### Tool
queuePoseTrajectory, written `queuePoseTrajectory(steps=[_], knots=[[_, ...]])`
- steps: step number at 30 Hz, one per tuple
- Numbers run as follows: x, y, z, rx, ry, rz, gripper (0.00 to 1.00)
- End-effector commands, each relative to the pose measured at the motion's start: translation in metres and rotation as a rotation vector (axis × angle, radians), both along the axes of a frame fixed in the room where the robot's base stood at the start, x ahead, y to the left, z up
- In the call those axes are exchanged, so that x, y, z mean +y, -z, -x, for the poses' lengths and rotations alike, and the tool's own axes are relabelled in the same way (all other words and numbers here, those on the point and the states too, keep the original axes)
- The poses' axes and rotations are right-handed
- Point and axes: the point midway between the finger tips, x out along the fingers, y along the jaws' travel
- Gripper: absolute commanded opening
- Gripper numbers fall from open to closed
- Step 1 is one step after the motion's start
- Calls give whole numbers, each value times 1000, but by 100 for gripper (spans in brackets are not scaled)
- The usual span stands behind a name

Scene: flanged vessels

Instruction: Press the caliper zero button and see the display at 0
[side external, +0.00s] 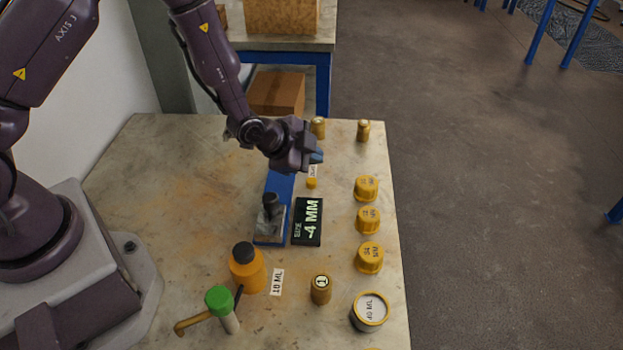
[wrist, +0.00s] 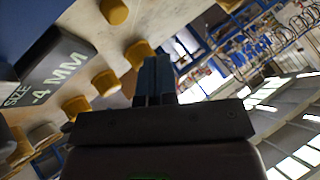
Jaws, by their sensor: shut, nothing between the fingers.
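The caliper is a blue bar (side external: 279,190) with a grey block and a dark knob (side external: 270,202) at its near end. Beside it on the right lies a black display (side external: 307,221) reading "SIZE -4 MM"; it also shows in the wrist view (wrist: 50,68). A small round yellow button (side external: 311,183) sits just beyond the display, next to a small white label (side external: 313,171) whose text I cannot read.
Yellow caps (side external: 368,220) stand in a row along the table's right side. Small yellow cylinders (side external: 363,131) stand at the far edge. An orange bottle (side external: 247,268), a green-capped tube (side external: 222,305), a yellow cylinder marked 1 (side external: 321,289) and a round labelled container (side external: 370,311) stand nearer.

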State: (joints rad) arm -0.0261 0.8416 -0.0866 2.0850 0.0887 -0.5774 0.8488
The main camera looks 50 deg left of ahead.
Motion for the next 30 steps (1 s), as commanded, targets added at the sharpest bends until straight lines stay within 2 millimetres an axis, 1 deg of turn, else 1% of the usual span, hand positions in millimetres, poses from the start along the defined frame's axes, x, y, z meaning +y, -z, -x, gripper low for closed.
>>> queuePoseTrajectory(steps=[1, 3, 9, 14, 30], knots=[[0, 8, 0, 3, 0, 0, 0], [0, 15, 0, 2, 1, 0, 0], [0, 28, 0, -1, -1, 0, 0], [0, 31, 0, -1, -1, 0, 0], [0, 30, 0, 0, 0, 0, 0]])
